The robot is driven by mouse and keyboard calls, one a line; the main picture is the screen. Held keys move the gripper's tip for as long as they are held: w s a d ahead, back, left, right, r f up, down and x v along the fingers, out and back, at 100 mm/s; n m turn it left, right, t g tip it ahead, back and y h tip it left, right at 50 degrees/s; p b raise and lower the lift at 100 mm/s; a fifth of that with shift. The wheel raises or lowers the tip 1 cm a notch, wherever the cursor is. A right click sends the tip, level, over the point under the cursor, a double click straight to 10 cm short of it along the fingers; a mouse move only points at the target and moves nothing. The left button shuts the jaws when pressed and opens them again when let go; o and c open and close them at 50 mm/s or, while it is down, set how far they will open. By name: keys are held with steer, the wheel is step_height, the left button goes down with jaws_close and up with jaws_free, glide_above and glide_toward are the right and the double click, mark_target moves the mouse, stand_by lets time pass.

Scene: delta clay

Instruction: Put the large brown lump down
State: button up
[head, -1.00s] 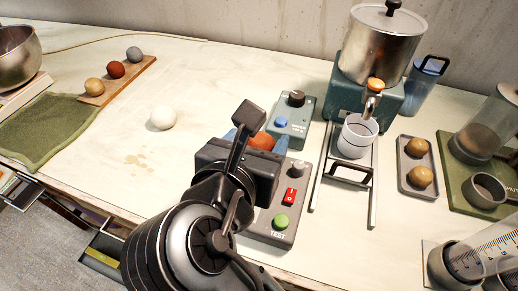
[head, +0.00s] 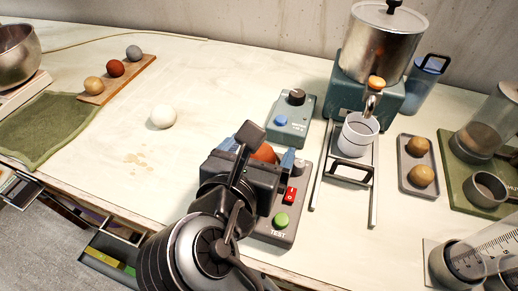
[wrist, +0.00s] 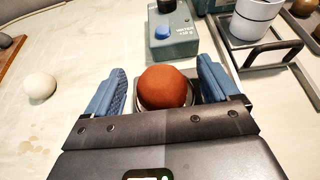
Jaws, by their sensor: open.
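The large brown lump (wrist: 167,87) is a round, orange-brown ball, centred between my fingers in the wrist view. It appears to sit in a shallow, metal-rimmed dish (wrist: 195,99), mostly hidden under it. My gripper (wrist: 163,70) is open, with one blue finger on each side of the lump and a visible gap at each side. In the head view, only the top of the lump (head: 264,153) shows behind my gripper (head: 262,150). The grey TEST box (head: 276,238), with a red switch and a green button, is partly hidden by my wrist.
A teal box (head: 292,120) with a blue button stands just behind the lump. A metal stand (head: 373,205) with a white cup (head: 357,136) is to the right. A white ball (head: 163,116) lies on the left, with clear table around it.

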steer(key=v, duration=1.2)
steer(key=shift+r+p, duration=0.15)
steer(key=shift+p, duration=0.3)
